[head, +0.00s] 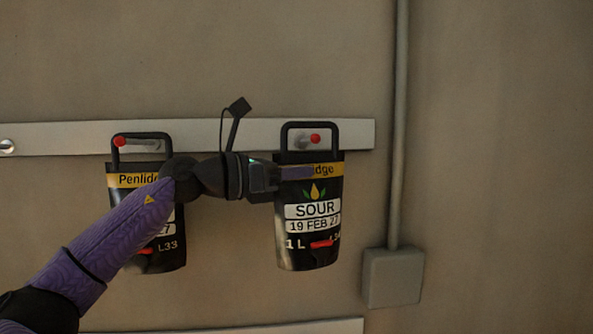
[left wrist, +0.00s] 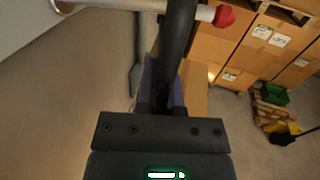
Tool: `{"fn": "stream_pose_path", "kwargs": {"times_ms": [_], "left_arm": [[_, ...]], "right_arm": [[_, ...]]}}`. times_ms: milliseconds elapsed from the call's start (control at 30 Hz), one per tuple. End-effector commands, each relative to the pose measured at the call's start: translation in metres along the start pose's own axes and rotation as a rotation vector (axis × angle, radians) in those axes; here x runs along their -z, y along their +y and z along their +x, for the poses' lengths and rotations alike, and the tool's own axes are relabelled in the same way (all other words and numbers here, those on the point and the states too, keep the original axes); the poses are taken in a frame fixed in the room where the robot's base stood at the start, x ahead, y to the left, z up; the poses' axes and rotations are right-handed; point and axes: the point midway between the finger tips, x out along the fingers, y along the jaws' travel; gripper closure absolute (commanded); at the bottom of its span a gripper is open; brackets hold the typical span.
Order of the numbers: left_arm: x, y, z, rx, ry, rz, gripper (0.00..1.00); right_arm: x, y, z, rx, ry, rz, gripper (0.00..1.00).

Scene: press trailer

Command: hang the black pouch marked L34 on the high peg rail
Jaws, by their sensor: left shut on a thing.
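The right-hand black pouch (head: 310,255) hangs upright in front of the peg rail (head: 225,134). It reads SOUR and 19 FEB 27; its number is partly covered by a red mark, with a 4 seeming to show last. A red-tipped peg (head: 314,139) shows inside its handle loop (head: 312,124); I cannot tell if the handle rests on it. In the left wrist view, the red peg tip (left wrist: 224,16) sticks out to the right of a dark upright bar (left wrist: 180,55).
A similar pouch (head: 147,262) marked L33 hangs on the left peg, partly behind my left arm. A conduit (head: 397,130) runs down to a grey box (head: 392,278) at right. A lower rail (head: 270,327) shows below. Cardboard boxes (left wrist: 235,50) stand in the wrist view.

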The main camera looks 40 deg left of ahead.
Motion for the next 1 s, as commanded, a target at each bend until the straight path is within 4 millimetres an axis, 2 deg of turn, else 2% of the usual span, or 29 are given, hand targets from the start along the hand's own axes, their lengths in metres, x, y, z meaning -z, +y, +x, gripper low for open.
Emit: {"fn": "stream_pose_path", "kwargs": {"times_ms": [967,1000], "left_arm": [[0.0076,0.0057,0.0009,-0.001,-0.006,0.001,1.00],[0.0076,0.0057,0.0009,-0.001,-0.006,0.001,0.83]], "right_arm": [[-0.0003,-0.0002,0.0041,0.000,0.000,0.000,1.00],[-0.0003,-0.0002,0.0041,0.000,0.000,0.000,1.00]]}}
